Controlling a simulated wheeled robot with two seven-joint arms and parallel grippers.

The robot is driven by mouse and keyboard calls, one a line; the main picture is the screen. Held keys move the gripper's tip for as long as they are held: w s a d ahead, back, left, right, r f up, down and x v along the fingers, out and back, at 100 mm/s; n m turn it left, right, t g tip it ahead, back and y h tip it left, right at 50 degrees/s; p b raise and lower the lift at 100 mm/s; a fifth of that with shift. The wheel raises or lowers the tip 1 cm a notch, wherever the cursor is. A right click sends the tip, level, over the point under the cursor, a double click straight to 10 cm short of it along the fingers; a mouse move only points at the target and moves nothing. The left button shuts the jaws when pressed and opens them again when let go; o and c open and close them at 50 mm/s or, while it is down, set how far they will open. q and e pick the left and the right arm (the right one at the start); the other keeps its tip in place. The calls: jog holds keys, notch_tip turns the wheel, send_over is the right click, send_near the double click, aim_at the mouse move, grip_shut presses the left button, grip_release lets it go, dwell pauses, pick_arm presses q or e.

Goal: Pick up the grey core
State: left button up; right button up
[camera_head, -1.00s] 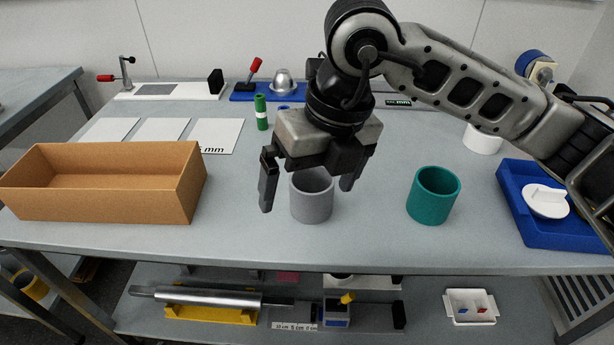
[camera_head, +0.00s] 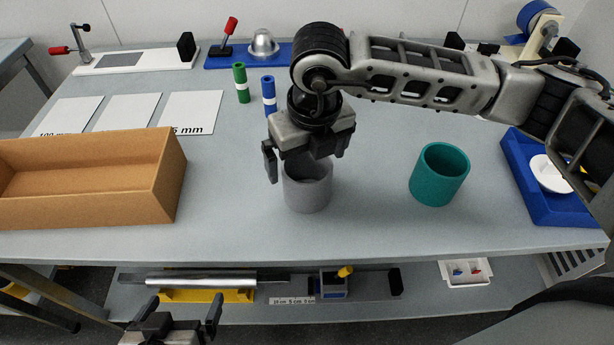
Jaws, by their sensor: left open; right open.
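The grey core (camera_head: 308,195) is a hollow cylinder standing upright near the front middle of the table (camera_head: 230,225). My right gripper (camera_head: 306,168) is open just above it, with one finger at the left of its rim and the other near the back right. The gripper hides part of the core's opening. I cannot tell whether the fingers touch the core. My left gripper (camera_head: 183,312) is open and empty at the bottom edge of the view, in front of the table and well away from the core.
A teal cylinder (camera_head: 439,175) stands right of the core. A cardboard box (camera_head: 160,185) lies to the left, and a blue tray (camera_head: 535,205) to the right. Green (camera_head: 241,83) and blue (camera_head: 269,95) rolls stand behind. The table between the box and the core is clear.

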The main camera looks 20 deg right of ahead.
aim_at(306, 174)
jog(key=f, duration=0.3)
jog(key=f+p, duration=0.1)
jog(key=f, duration=0.1)
jog(key=shift+w+f, duration=0.1)
jog(key=shift+w, duration=0.25)
jog(key=shift+c, duration=0.3)
jog(key=c, duration=1)
jog(key=shift+o, duration=0.2)
